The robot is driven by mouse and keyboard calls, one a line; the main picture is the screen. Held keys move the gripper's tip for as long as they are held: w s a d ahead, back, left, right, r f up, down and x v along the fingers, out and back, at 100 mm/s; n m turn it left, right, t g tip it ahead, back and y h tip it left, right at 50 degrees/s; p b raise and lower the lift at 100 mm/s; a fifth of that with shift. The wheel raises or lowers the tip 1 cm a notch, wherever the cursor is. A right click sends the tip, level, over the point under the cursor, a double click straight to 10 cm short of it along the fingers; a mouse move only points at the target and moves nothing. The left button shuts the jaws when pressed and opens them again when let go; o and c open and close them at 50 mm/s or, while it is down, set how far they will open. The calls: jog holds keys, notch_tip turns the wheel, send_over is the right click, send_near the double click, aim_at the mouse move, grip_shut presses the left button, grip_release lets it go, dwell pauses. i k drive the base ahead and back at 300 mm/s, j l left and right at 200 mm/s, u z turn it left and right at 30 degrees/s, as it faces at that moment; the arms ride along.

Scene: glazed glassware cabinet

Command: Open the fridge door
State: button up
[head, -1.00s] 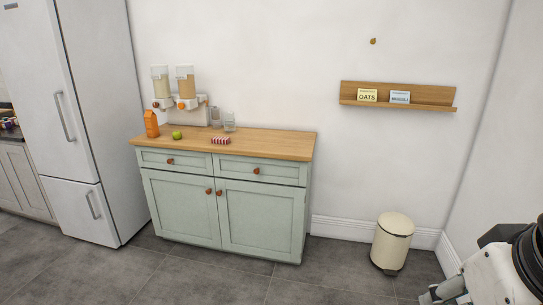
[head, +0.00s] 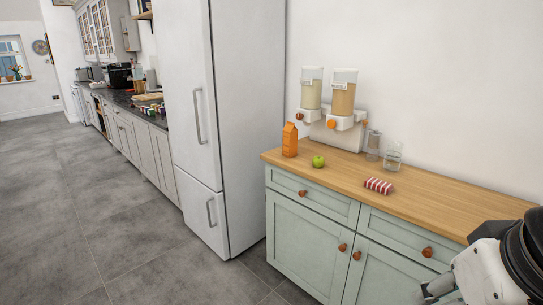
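The tall white fridge (head: 240,120) stands left of the green cabinet in the head view. My arm shows at the bottom right corner, well apart from the fridge. The end of my gripper (head: 438,290) shows only in part there, low in front of the green cabinet, and its fingers cannot be made out clearly.
The green cabinet (head: 305,245) with a wooden top stands right of the fridge, close to my arm. On it are an orange carton (head: 290,140), a green apple (head: 318,161), glasses (head: 393,155) and dispensers (head: 342,98). Open tiled floor (head: 100,230) lies at the left, along a grey counter (head: 150,155).

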aim_at(182, 27)
jog(key=i+j+u, duration=0.25)
jog(key=i+u, duration=0.7)
jog(key=i, duration=0.2)
jog(key=i+l+u, duration=0.2)
jog(key=i+u, duration=0.3)
jog(key=i+z, duration=0.15)
jog(key=i, duration=0.35)
jog(key=i+j+z, duration=0.2)
jog(key=i, duration=0.25)
jog(key=i+j+z, duration=0.15)
jog(key=i, duration=0.35)
